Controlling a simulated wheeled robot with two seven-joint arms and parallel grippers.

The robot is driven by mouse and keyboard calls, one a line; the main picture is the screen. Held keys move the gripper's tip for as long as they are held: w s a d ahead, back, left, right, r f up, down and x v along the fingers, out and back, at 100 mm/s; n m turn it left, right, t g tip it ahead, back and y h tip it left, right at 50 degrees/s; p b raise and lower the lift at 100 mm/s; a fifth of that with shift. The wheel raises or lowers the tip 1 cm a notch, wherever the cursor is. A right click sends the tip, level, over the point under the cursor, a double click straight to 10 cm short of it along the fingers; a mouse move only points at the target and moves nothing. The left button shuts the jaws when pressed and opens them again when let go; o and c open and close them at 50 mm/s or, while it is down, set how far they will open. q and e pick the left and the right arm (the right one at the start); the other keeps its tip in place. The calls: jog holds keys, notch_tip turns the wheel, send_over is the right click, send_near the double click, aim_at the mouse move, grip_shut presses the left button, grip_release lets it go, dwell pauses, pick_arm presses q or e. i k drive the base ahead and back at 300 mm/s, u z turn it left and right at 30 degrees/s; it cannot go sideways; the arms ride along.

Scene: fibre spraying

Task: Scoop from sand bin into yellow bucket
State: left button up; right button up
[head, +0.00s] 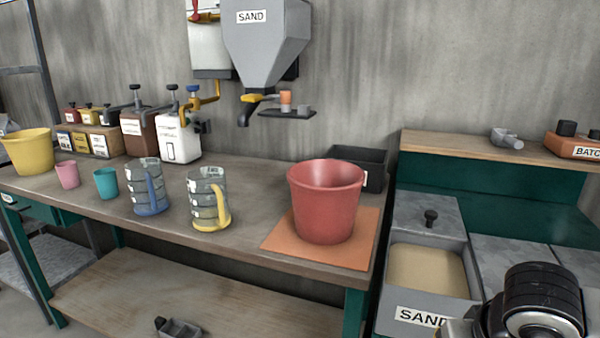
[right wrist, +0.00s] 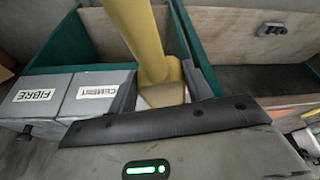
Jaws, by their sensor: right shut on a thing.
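The sand bin (head: 428,268), grey with a SAND label, stands at the right in the head view, with pale sand showing inside. The yellow bucket (head: 28,152) stands at the far left of the workbench. My right gripper (right wrist: 160,92) is shut on a yellow tool (right wrist: 147,42), whose long shaft runs away to the top of the right wrist view. Its far end is out of view, so I cannot tell its whole shape. In the head view my right arm is at the bottom right, by the sand bin. My left gripper is not in view.
A red bucket (head: 326,200) stands on an orange mat (head: 285,240). Clear jugs with blue (head: 148,190) and yellow (head: 209,200) handles and small pink (head: 67,175) and teal (head: 105,183) cups stand left of it. FIBRE (right wrist: 38,95) and CEMENT (right wrist: 98,92) bins show in the wrist view.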

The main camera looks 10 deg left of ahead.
aim_at(31, 151)
jog(key=k, duration=0.6)
jog(key=u, duration=0.95)
jog(key=i, duration=0.75)
jog(key=u, duration=0.7)
jog(key=i, duration=0.6)
jog(key=z, duration=0.1)
